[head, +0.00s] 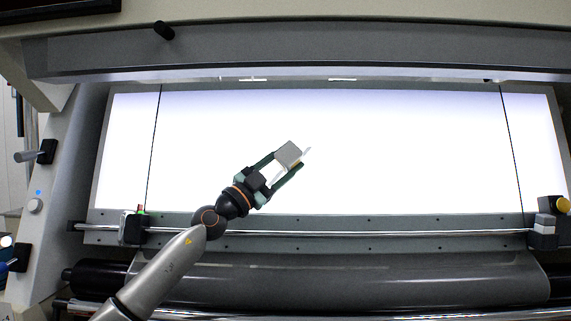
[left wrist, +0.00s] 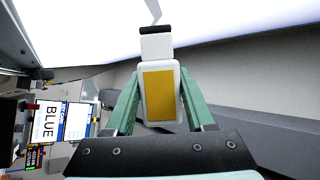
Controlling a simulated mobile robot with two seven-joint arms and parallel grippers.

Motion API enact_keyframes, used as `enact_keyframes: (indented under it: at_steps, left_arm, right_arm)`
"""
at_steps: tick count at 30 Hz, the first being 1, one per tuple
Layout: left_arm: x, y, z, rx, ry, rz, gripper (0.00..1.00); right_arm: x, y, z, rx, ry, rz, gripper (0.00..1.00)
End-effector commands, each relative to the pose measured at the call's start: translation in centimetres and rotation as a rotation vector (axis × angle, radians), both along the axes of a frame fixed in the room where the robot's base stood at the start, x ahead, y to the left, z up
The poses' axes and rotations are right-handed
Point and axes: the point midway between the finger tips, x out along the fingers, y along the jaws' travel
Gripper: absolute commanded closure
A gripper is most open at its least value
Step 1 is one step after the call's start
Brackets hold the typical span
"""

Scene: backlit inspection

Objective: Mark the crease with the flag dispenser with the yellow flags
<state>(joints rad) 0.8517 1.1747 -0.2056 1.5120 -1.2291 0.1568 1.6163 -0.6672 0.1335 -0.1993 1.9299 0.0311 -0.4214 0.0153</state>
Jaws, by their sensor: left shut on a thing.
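My left gripper (head: 289,160) is shut on the flag dispenser (head: 288,154), held in front of the bright lit panel. In the left wrist view the dispenser (left wrist: 158,92) is a white body with a yellow face and a dark end, between the green fingers. Its dark end points away from my wrist. A thin pale grey strip (left wrist: 154,10) shows just beyond that end; I cannot tell whether it is the crease or touches the dispenser. A pale sliver (head: 306,154) also shows beside the dispenser in the head view. My right gripper is not in view.
The lit white panel (head: 400,150) has dark vertical lines near both sides. A metal rail (head: 350,233) runs below it, with a holder (head: 132,226) at left and a yellow-topped block (head: 546,228) at right. A dark roller (head: 400,278) lies below.

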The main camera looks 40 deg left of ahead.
Motion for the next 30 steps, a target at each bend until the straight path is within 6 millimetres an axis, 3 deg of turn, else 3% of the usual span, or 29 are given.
enact_keyframes:
  at_steps: [30]
  left_arm:
    - [0.38,0.40,-0.03,0.002,0.000,0.002,1.00]
  right_arm:
    - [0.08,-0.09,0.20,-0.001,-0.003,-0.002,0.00]
